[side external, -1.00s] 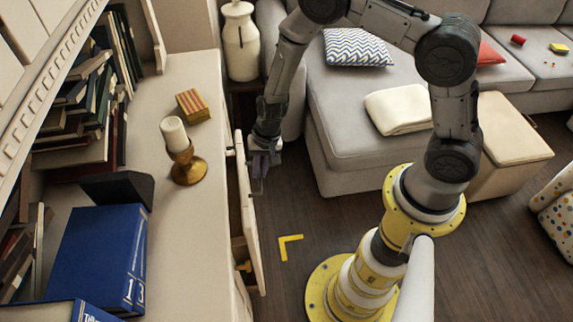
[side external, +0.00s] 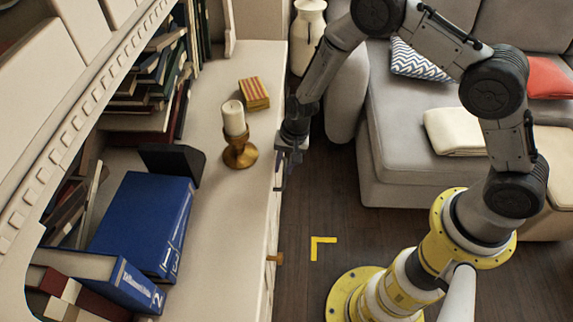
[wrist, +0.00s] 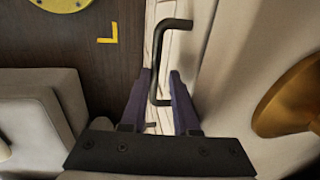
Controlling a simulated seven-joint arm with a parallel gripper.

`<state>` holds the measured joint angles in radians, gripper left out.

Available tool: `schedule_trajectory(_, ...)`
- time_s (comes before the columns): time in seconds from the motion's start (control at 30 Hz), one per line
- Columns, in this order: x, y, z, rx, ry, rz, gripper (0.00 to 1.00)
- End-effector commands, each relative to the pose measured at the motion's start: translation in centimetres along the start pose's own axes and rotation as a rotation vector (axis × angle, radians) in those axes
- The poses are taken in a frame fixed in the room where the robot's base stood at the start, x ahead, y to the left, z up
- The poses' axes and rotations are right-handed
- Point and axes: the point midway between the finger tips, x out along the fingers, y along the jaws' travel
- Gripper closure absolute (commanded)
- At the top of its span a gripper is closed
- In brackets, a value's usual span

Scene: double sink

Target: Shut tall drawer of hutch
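The cream hutch (side external: 235,205) runs along the left of the side view. Its tall drawer's front (wrist: 180,45) shows as a narrow pale strip in the wrist view, with a dark bent bar handle (wrist: 160,60). In the side view the front lies about in line with the hutch's edge and no gap shows; a small one could be hidden. My gripper (wrist: 160,82) is at the handle, its two fingers apart on either side of the bar. In the side view my gripper (side external: 284,165) is beside the hutch front.
A candle holder (side external: 239,153), a striped box (side external: 254,94) and blue books (side external: 143,222) stand on the hutch. A brass knob (side external: 276,258) sticks out of its front. A grey sofa (side external: 405,125) stands to the right. The dark floor (side external: 315,210) between is clear.

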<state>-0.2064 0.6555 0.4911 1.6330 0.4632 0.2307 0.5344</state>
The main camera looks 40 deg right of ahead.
Motion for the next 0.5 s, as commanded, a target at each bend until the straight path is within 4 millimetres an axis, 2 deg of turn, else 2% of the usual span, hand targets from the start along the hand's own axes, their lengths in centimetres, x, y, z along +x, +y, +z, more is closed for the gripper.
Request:
schedule_trajectory(0.03, -0.1, -0.27, -0.1, -0.002, 0.004, -0.005, 0.65)
schedule_trajectory(0.1, -0.12, -0.24, -0.12, -0.002, 0.004, -0.005, 0.55)
schedule_trajectory(0.5, -0.2, -0.2, -0.21, -0.002, 0.005, -0.006, 0.55)
